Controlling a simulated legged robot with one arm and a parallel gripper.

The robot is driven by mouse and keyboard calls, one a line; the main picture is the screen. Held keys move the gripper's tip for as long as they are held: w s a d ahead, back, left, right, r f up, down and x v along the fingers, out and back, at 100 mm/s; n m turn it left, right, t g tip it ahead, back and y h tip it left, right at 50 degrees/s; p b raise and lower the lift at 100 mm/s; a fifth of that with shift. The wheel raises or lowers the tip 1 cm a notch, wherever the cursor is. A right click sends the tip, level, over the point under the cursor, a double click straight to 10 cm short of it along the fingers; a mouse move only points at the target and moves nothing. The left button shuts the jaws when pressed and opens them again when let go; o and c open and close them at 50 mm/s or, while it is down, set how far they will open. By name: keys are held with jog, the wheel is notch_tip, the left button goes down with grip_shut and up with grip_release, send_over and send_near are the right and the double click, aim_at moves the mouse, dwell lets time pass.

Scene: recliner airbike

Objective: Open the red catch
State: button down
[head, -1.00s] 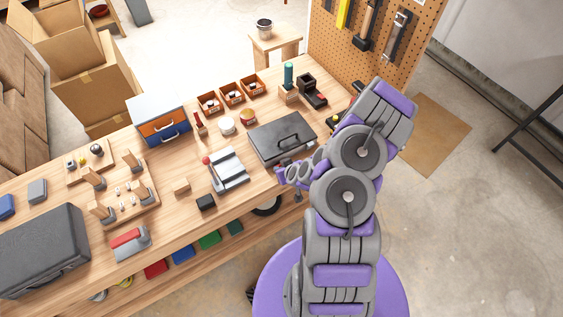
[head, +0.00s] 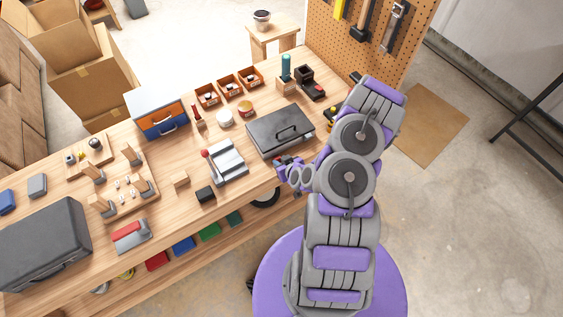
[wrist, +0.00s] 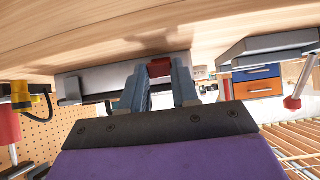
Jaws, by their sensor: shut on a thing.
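A dark grey case (head: 268,148) with a black handle lies closed on the workbench, just ahead of my gripper. My gripper (head: 281,163) is at the case's near side, low by the bench edge. In the wrist view, my gripper's (wrist: 159,82) two blue-grey fingers reach to the red catch (wrist: 160,67) on the front of the case (wrist: 105,77). The fingers are shut on the catch, one on each side of it. The catch is mostly hidden by my gripper in the head view.
A grey device with a red knob (head: 205,153) stands left of the case. A black block (head: 205,194) and a wooden block (head: 181,180) lie nearby. A green-blue cylinder (head: 286,67) stands behind the case.

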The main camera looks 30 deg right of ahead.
jog(key=c, duration=0.8)
grip_release()
jog(key=shift+f, duration=0.1)
jog(key=shift+c, duration=0.2)
jog(key=p+v, duration=1.7)
jog(key=shift+d, duration=0.2)
